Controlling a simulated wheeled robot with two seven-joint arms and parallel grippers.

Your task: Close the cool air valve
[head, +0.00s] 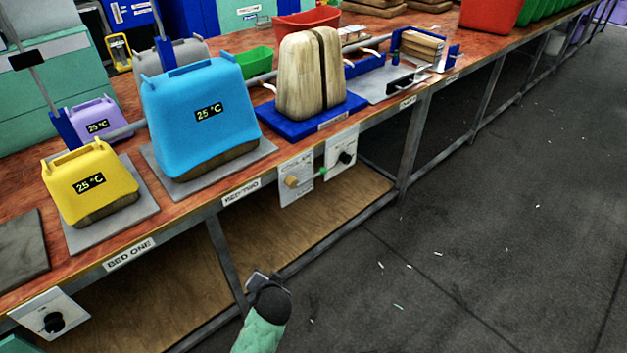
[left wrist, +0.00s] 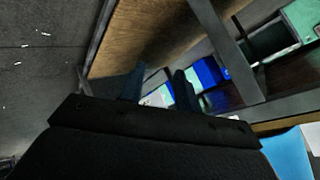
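My right gripper is out of view.
A blue press cover (head: 205,115), a yellow one (head: 91,187) and the wooden block (head: 310,75) stand on the bench. Another black-knob panel (head: 50,316) hangs at bottom left. A bench leg (head: 226,262) and lower shelf (head: 300,235) are close to my gripper. Floor at right is open.

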